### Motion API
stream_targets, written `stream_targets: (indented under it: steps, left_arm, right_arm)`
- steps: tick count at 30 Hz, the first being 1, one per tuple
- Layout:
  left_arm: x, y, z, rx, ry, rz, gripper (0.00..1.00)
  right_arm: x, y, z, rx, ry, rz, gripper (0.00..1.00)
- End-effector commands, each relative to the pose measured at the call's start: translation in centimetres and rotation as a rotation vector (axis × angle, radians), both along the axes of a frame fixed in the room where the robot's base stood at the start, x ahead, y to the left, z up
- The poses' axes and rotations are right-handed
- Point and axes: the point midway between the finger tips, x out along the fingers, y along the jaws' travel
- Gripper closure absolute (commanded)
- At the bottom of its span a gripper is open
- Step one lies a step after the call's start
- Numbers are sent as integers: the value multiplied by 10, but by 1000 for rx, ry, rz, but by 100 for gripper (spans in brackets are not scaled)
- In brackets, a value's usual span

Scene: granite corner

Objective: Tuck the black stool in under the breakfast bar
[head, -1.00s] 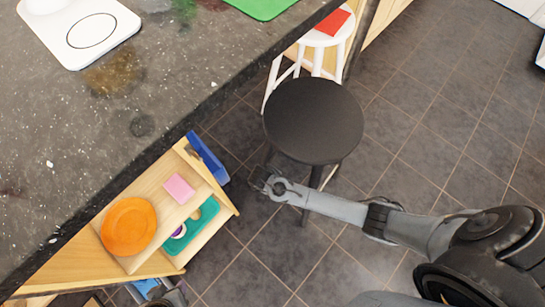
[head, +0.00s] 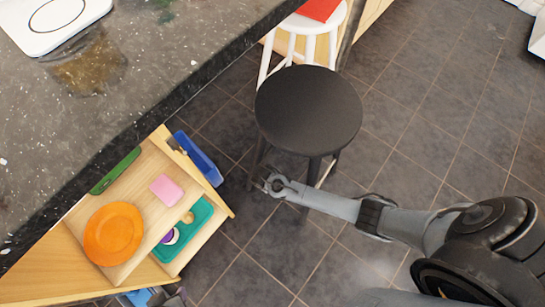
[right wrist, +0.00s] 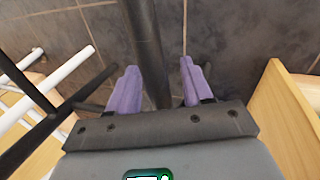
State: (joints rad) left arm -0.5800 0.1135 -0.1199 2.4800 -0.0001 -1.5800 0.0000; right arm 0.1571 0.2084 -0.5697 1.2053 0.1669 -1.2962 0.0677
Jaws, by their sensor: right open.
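The black stool (head: 308,108) stands upright on the tiled floor, beside the counter edge, with its round seat clear of the dark speckled breakfast bar (head: 150,90). My right gripper (head: 268,182) is low beside the stool's legs, below the seat. In the right wrist view its purple fingers (right wrist: 158,88) are open, one on each side of a black stool leg (right wrist: 146,45). I cannot tell whether either finger touches the leg. A grey piece at the bottom edge of the head view appears to be my left gripper (head: 172,298), mostly cut off.
A white stool (head: 312,22) with a red item (head: 318,8) on it stands beyond the black stool. Open wooden drawers (head: 125,225) jut out left of my right gripper, holding an orange plate (head: 113,234) and a green tray (head: 188,235). Floor to the right is clear.

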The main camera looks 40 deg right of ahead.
Motion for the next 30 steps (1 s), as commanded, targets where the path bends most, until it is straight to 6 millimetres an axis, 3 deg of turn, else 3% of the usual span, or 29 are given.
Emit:
stream_targets:
  steps: [5, 15, 30]
  left_arm:
    - [0, 1, 0, 7, 0, -4, 57]
    - [0, 3, 0, 12, 0, -8, 57]
    - [0, 0, 0, 0, 0, 0, 57]
  right_arm:
    - [0, 0, 0, 0, 0, 0, 52]
    - [0, 0, 0, 0, 0, 0, 100]
    - [0, 0, 0, 0, 0, 0, 100]
